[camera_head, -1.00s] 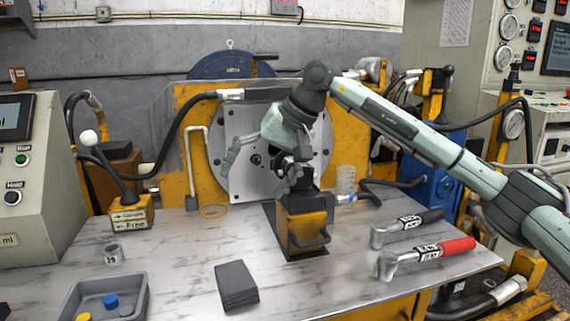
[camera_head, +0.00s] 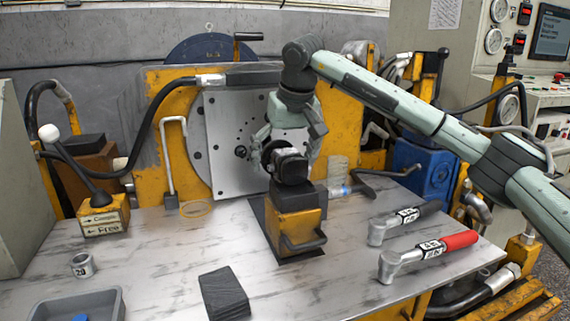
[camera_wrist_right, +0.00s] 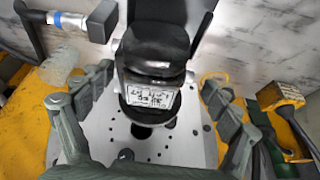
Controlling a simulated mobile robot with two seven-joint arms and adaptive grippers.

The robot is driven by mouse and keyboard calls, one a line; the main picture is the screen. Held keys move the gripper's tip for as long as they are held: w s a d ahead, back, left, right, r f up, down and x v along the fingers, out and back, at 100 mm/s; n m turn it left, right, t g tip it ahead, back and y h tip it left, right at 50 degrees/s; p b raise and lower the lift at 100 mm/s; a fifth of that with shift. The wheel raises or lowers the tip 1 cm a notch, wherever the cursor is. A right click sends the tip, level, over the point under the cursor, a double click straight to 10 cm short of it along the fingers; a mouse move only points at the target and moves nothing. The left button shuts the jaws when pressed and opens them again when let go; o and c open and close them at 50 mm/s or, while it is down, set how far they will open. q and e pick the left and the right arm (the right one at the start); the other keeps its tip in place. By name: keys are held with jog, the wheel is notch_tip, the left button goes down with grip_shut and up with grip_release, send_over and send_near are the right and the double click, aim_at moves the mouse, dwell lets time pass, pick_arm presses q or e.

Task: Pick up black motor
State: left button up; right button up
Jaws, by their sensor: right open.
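The black motor (camera_head: 291,166) sits upright on a yellow and black stand (camera_head: 301,226) in the middle of the table. In the right wrist view the motor (camera_wrist_right: 155,55) lies between the fingers, with a white label facing the camera. My right gripper (camera_head: 289,142) is open, just above and behind the motor in the head view, its fingers spread to either side. In the wrist view the right gripper (camera_wrist_right: 150,95) shows gaps between its fingers and the motor. My left gripper is not in view.
A steel plate (camera_head: 226,150) on a yellow frame stands behind the motor. Two torque wrenches, one red-handled (camera_head: 430,254), lie at the right. A black block (camera_head: 224,293) and a grey tray (camera_head: 50,307) are at the front. The black hose (camera_head: 150,150) arches at the left.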

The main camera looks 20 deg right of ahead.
jog(key=shift+x, duration=1)
jog(key=shift+r, duration=0.1)
jog(key=c, duration=1.9)
jog(key=shift+w+r, duration=0.1)
jog(key=shift+r, duration=0.1)
jog(key=shift+c, duration=0.4)
